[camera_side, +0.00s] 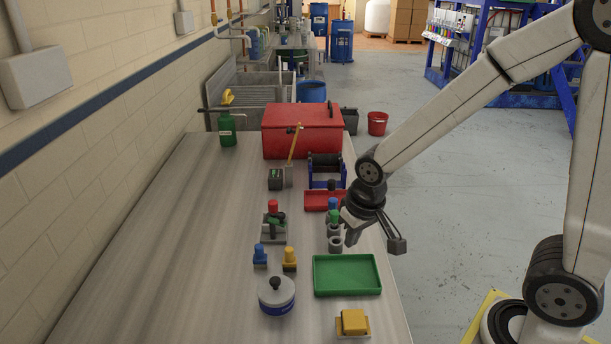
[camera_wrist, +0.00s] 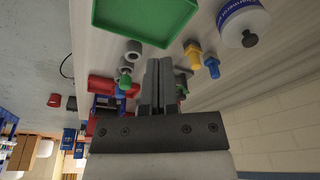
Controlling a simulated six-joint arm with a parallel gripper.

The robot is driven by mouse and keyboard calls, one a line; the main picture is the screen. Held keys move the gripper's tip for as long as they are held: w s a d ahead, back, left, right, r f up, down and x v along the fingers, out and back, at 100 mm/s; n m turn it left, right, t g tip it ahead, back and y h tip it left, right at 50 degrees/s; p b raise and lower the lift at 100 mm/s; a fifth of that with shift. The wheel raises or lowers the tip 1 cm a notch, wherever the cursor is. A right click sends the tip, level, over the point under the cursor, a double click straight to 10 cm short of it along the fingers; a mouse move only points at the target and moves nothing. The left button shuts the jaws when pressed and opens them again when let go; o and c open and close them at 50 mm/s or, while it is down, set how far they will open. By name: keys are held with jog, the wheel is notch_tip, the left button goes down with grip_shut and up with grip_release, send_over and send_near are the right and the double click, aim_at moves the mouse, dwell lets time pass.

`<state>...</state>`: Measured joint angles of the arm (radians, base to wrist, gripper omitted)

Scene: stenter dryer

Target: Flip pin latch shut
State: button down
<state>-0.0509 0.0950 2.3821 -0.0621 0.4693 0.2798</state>
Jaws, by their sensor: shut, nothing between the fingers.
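My gripper (camera_side: 351,238) hangs above the right side of the bench, near the grey rings, and is shut with nothing held. In the wrist view its two fingers (camera_wrist: 157,68) are together. No part is plainly marked as the pin latch. A raised yellow bar (camera_side: 293,147) with a dark end stands on a small grey block (camera_side: 288,176), behind and left of my gripper; it may be the latch, but I cannot tell. A grey plate fixture (camera_side: 272,238) with a red knob (camera_side: 272,205) and green part stands left of my gripper.
A green tray (camera_side: 347,275), grey rings (camera_side: 335,244), blue peg (camera_side: 260,256), yellow peg (camera_side: 289,259) and round white-and-blue pot (camera_side: 277,296) crowd the near right. A blue roller stand (camera_side: 327,172) and red toolbox (camera_side: 303,130) are behind. The bench's left side is clear.

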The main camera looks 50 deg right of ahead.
jog(key=w+a+r+m+h, duration=0.1)
jog(key=w+a+m, duration=0.1)
jog(key=w, duration=0.3)
jog(key=w+a+r+m+h, duration=0.1)
jog(key=w+a+r+m, duration=0.1)
jog(key=w+m, duration=0.3)
jog(key=w+a+r+m, duration=0.2)
jog(key=w+a+m, duration=0.1)
jog(key=w, duration=0.4)
jog(key=shift+w+a+r+m+g+h, duration=0.25)
jog(key=shift+a+m+g+h, duration=0.15)
jog(key=shift+a, duration=0.2)
jog(key=w+d+f, duration=0.3)
jog(key=d+f, duration=0.3)
jog(key=f, duration=0.4)
jog(key=shift+d+f, duration=0.15)
